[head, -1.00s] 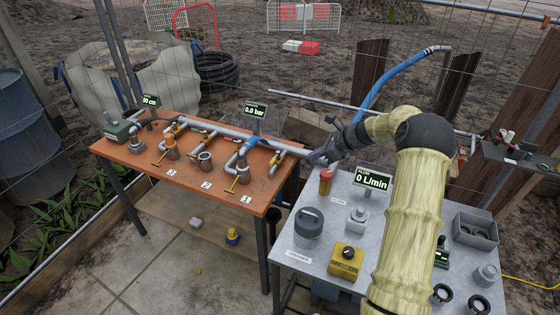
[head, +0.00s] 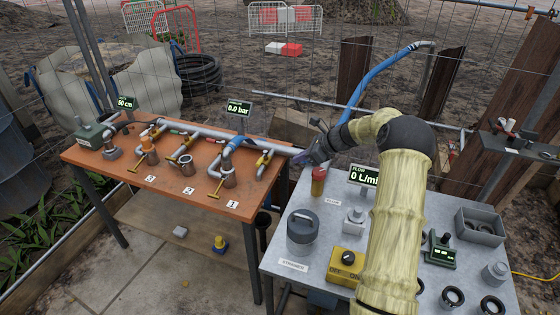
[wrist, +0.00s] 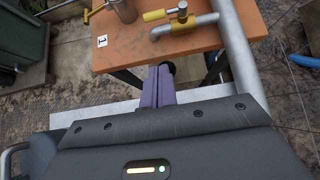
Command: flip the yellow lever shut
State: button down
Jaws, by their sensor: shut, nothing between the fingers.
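Several yellow handles sit on the grey pipework of the orange table; I cannot tell for sure which one is meant. The nearest yellow lever (head: 265,159) is on the pipe at the table's right end. In the wrist view a yellow lever (wrist: 154,15) sticks out to the left of its valve, beyond my fingertips. My gripper (head: 299,158) is above the gap between the two tables, to the right of that lever and apart from it. Its purple fingers (wrist: 158,72) are shut together and empty.
The orange table (head: 105,168) carries pipes, grey cups and a pressure display (head: 239,108). The grey table (head: 290,255) holds a lidded grey pot (head: 302,230), a red-topped yellow cylinder (head: 318,182) and a yellow switch box (head: 346,267). A long grey pipe (wrist: 232,45) runs close right of my fingers.

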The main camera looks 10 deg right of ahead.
aim_at(261, 159)
jog(key=w+a+f, duration=0.2)
jog(key=a, duration=0.1)
jog(key=w+a+f, duration=0.1)
jog(key=w+a, duration=0.1)
jog(key=a, duration=0.1)
jog(key=w+a+f, duration=0.2)
jog(key=a, duration=0.1)
jog(key=shift+w+a+f, duration=0.15)
jog(key=shift+a+f, duration=0.05)
jog(key=shift+f, duration=0.1)
jog(key=shift+a+m, duration=0.2)
jog(key=shift+m, duration=0.1)
